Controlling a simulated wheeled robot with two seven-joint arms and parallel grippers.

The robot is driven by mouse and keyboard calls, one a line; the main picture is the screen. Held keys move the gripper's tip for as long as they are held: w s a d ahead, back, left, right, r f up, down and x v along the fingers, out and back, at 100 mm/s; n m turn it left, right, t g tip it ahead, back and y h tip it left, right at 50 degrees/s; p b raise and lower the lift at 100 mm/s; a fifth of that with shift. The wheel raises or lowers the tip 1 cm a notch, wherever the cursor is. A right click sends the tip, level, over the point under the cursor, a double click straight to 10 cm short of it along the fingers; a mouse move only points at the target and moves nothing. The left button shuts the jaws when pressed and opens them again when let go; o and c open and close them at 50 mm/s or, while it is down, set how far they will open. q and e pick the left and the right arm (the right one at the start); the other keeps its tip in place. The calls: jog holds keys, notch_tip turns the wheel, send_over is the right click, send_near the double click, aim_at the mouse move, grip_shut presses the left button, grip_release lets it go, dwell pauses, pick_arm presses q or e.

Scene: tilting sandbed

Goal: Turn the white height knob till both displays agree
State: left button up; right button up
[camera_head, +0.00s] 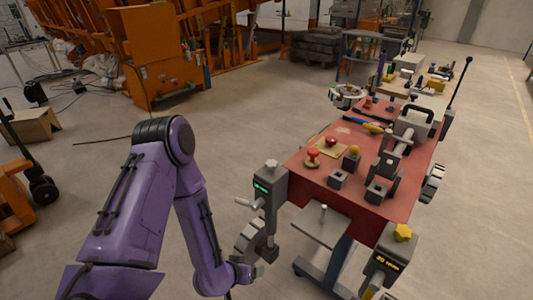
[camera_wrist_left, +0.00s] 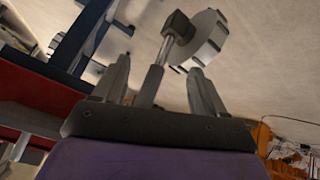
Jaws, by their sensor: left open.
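A pale grey-white notched wheel (camera_head: 249,239), probably the white height knob, hangs low beside a grey post at the red table's near left corner. It also shows in the left wrist view (camera_wrist_left: 208,38), beyond the fingertips. The post carries a green-lit display (camera_head: 262,187); a second display, lit yellow (camera_head: 388,263), is at the near right corner. Their figures are too small to read. My left gripper (camera_head: 256,272) is open, just below the wheel. In the wrist view a grey rod (camera_wrist_left: 152,84) shows between its fingers; contact cannot be told. My right gripper is out of view.
The red table (camera_head: 340,137) holds grey blocks, red-topped knobs and tools. A grey plate (camera_head: 320,225) lies near the left post. Floor left of the post is clear.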

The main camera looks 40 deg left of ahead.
pick_arm(q)
jog(key=w+a+r+m+t+h+p, duration=0.1)
jog(key=w+a+r+m+t+p, duration=0.25)
jog(key=w+r, duration=0.8)
jog(key=m+t+p, duration=0.1)
jog(key=m+t, duration=0.1)
jog(key=t, duration=0.5)
send_near(276, 161)
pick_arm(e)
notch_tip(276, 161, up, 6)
pick_arm(q)
jog(key=w+b, duration=0.1)
jog(key=b, duration=0.1)
jog(key=w+b, duration=0.1)
jog(key=w+f+b, duration=0.1)
jog(key=b, duration=0.1)
jog(key=shift+w+a+f+m+h+b, duration=0.1)
jog(key=shift+w+a+m+h+b, duration=0.15)
jog(key=shift+w+a+h+b, duration=0.15)
jog(key=w, duration=0.4)
jog(key=w+r+b, duration=0.1)
jog(key=w, duration=0.1)
jog(key=shift+d, duration=0.35)
jog(key=shift+w+r, duration=0.15)
jog(key=shift+w, duration=0.15)
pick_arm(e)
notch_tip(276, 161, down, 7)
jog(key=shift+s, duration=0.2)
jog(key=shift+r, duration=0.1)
